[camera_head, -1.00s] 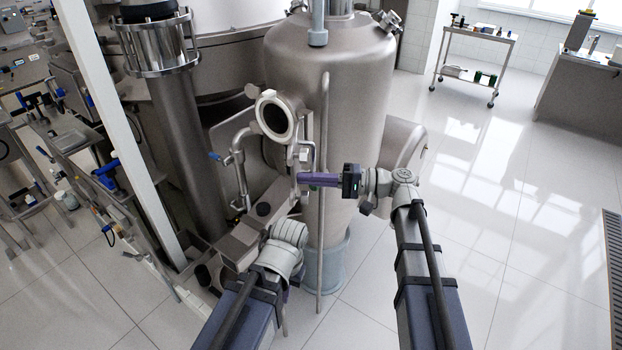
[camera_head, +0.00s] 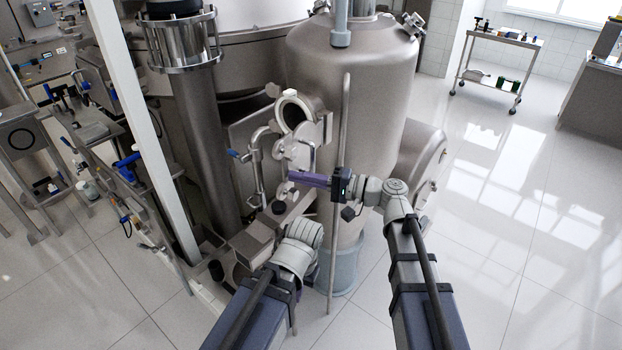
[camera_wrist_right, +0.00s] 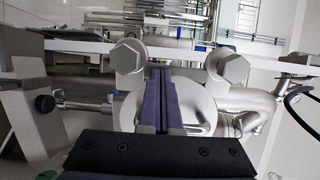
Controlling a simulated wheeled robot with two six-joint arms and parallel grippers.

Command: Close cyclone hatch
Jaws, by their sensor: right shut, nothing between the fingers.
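The cyclone hatch opening (camera_head: 294,108) is a round port with a pale ring on the steel vessel, in the head view. Its hatch cover (camera_head: 291,153), with a bent bar handle, hangs below and in front of the port, overlapping its lower edge; it is not seated. My right gripper (camera_head: 292,177) has its purple fingers shut and empty, just below the handle; contact cannot be told. In the right wrist view, the shut fingers (camera_wrist_right: 160,100) lie before a round steel part between two hexagonal knobs.
A vertical pipe (camera_head: 339,220) stands beside my right gripper. A white post (camera_head: 150,140) and a bench with tools are at left. A trolley (camera_head: 497,62) is far right. The tiled floor at right is clear.

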